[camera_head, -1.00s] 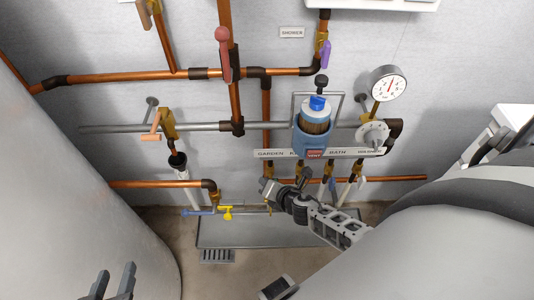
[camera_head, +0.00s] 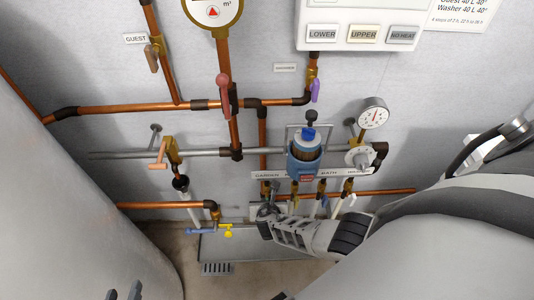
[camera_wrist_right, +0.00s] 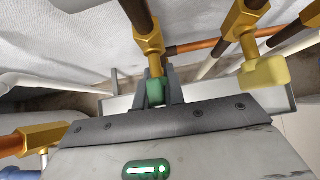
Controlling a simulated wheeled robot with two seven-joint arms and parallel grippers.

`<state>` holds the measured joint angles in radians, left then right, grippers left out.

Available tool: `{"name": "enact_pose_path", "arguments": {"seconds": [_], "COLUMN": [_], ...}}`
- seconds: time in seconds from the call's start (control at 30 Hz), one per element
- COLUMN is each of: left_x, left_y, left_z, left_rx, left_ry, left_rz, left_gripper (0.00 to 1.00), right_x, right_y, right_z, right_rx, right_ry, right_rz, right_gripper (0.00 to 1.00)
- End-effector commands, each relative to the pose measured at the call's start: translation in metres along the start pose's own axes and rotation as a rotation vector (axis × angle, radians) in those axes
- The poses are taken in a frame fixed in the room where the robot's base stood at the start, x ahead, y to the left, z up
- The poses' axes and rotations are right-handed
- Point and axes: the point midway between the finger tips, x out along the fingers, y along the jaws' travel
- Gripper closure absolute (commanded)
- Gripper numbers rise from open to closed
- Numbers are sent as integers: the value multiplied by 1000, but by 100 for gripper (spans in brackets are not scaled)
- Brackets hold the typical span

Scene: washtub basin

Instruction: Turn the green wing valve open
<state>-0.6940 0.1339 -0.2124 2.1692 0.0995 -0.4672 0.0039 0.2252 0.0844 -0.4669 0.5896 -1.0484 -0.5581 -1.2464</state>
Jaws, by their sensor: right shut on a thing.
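The green wing valve (camera_wrist_right: 155,92) sits below a brass fitting in the right wrist view, between the two fingers of my right gripper (camera_wrist_right: 156,88). The right gripper is shut on it. In the head view my right gripper (camera_head: 268,205) is under the left end of the labelled manifold, below the GARDEN label, and the green handle is hidden there. My left gripper (camera_head: 123,292) shows only its dark fingertips at the bottom left; they are apart, with nothing visible between them.
A yellow valve handle (camera_wrist_right: 265,75) is close to the right of my right gripper. A blue filter housing (camera_head: 305,155) and a pressure gauge (camera_head: 373,113) are above. A large grey tank (camera_head: 75,210) stands at left. A drain grate (camera_head: 216,269) lies on the floor.

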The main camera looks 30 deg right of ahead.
Motion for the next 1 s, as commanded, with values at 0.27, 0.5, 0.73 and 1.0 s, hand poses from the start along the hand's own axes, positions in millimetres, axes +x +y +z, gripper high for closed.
{"name": "enact_pose_path", "arguments": {"seconds": [0.27, 0.5, 0.73, 1.0], "left_x": [1, 1, 1, -6], "left_y": [0, 0, 0, 1], "left_z": [-4, -5, -6, -11], "left_rx": [3, 3, 3, 6], "left_ry": [9, 11, 12, 5], "left_rz": [-1, 0, 0, -2], "left_gripper": [64, 64, 64, 64], "right_x": [0, 0, 0, -9], "right_y": [-2, -2, -1, 0], "right_z": [-2, -2, -1, 2], "right_rx": [-16, -16, -14, -15], "right_ry": [2, 2, 2, 2], "right_rz": [-18, -18, -16, -14], "right_gripper": [100, 100, 67, 67]}}
